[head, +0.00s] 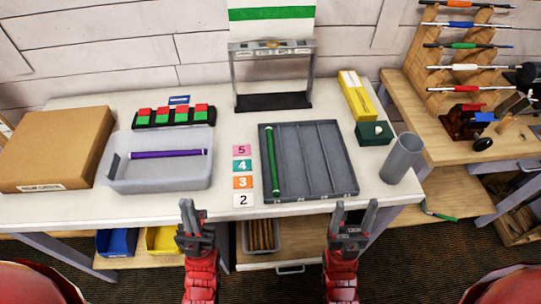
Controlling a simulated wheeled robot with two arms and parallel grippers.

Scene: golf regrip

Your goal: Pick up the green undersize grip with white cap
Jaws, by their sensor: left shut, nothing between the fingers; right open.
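A long green grip (272,160) lies lengthwise in the leftmost slot of a dark grey divided tray (308,197) on the white table. My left gripper (189,210) is shut and empty at the table's front edge, left of the tray and nearer to me. My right gripper (354,212) is open and empty at the front edge, just in front of the tray's right side. Neither gripper touches the grip.
A clear bin (160,181) with a purple grip (168,154) stands left of numbered cards (243,183). A cardboard box (55,150) is far left. A grey cup (402,158) stands right of the tray, a metal frame (232,75) behind it.

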